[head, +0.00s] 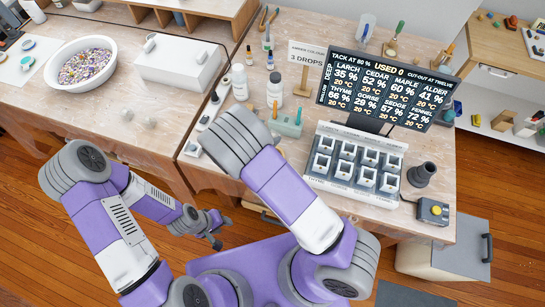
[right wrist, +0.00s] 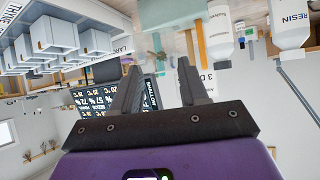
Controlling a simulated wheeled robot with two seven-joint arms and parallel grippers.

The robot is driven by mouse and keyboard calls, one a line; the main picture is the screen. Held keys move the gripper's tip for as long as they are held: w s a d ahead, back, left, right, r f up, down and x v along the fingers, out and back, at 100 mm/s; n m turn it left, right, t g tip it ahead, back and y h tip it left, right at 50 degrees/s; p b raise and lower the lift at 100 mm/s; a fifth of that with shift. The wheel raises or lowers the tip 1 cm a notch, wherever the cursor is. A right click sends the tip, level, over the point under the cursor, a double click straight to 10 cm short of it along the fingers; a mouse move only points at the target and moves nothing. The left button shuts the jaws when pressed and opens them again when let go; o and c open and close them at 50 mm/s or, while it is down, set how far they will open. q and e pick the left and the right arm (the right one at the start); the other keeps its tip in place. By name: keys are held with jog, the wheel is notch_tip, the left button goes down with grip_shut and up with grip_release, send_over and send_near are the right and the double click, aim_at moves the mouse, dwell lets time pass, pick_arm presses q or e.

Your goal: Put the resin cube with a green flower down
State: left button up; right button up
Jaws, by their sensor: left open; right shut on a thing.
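My right gripper (right wrist: 158,72) shows in the right wrist view with its two fingers a cube's width apart, shut on the resin cube. The cube itself is hard to make out; only a small brown-green shape shows between the fingertips, and its clear sides do not stand out from the background. In the head view my right gripper is hidden behind my own arm. My left gripper (head: 214,230) is open and empty, low over the floor in front of the table.
A white mould rack (head: 357,163) with several square cups stands below a black display (head: 388,88). A dark funnel-like cup (head: 422,174) and yellow-button box (head: 432,211) stand right. Bottles (head: 275,89), a green-grey tool holder (head: 287,122), white box (head: 179,63) and bowl (head: 81,64) stand left.

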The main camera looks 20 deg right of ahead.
jog(key=shift+m+g, duration=0.3)
jog(key=shift+m, duration=0.1)
jog(key=shift+s+a+f+b, duration=0.15)
jog(key=shift+f+b, duration=0.2)
jog(key=shift+f, duration=2.65)
jog(key=shift+s+f+b, duration=0.1)
jog(key=shift+f+b, duration=0.2)
jog(key=shift+f, duration=2.7)
jog(key=shift+f, duration=0.1)
jog(key=o, duration=0.7)
jog(key=shift+f, duration=0.1)
jog(key=shift+o, duration=0.9)
